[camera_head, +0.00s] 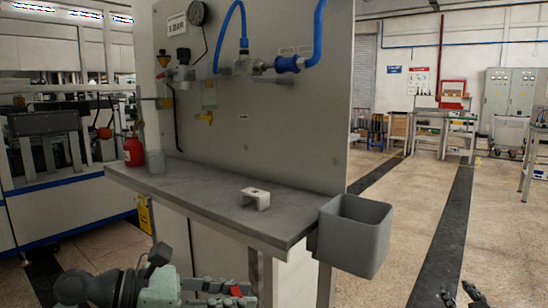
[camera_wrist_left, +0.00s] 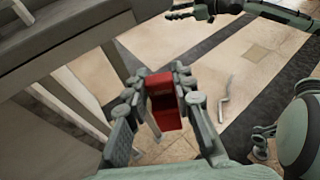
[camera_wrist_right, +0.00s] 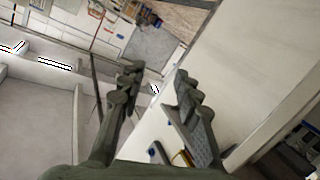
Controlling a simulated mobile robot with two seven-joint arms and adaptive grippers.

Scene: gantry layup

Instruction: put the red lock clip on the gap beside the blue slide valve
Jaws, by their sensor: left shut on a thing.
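The blue slide valve (camera_head: 287,64) sits on a pipe line on the upright grey panel, with a blue hose rising from its right end. A short bare metal stretch (camera_head: 262,68) shows to its left; the gap is too small to make out clearly. My left gripper (camera_head: 222,289) is low at the front, below the shelf. It is shut on the red lock clip (camera_wrist_left: 163,102), which shows between its fingers; a bit of red also shows in the head view (camera_head: 236,291). My right gripper (camera_wrist_right: 153,85) is open and empty, at the lower right edge of the head view (camera_head: 462,293).
A grey shelf (camera_head: 200,190) juts from the panel (camera_head: 290,130). On it are a white bracket (camera_head: 256,198) and a red bottle (camera_head: 134,151). A grey bin (camera_head: 353,240) hangs at its right end. A gauge (camera_head: 198,13) is at upper left. Open floor lies right.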

